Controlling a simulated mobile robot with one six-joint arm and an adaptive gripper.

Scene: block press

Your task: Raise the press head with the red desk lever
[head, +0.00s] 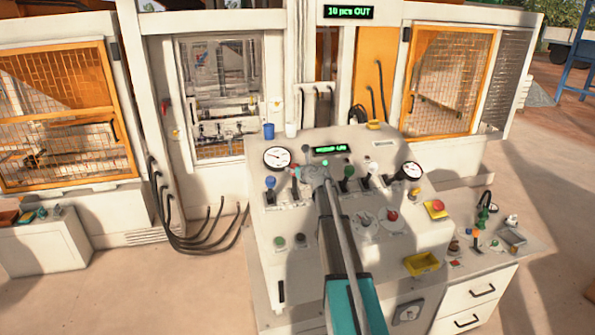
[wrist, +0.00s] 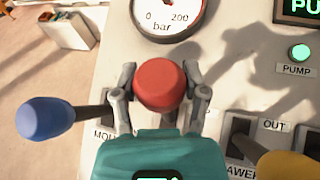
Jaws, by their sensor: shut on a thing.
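The red desk lever shows in the wrist view as a round red knob (wrist: 161,84) between my fingers. My gripper (wrist: 160,92) is shut on this knob, one finger on each side. In the head view my gripper (head: 305,170) reaches over the desk, and the red knob (head: 294,168) shows at its left side. The lever's shaft and slot label are hidden behind the knob and gripper. The press (head: 218,90) stands behind the desk, partly seen through its frame. I cannot tell the height of its head.
A blue-knobbed lever (wrist: 45,119) stands close left of my gripper, and a yellow-knobbed lever (wrist: 288,166) close right. A bar gauge (wrist: 167,14) lies above. The green pump lamp (wrist: 300,52) is lit. The desk (head: 262,232) holds several more levers and buttons.

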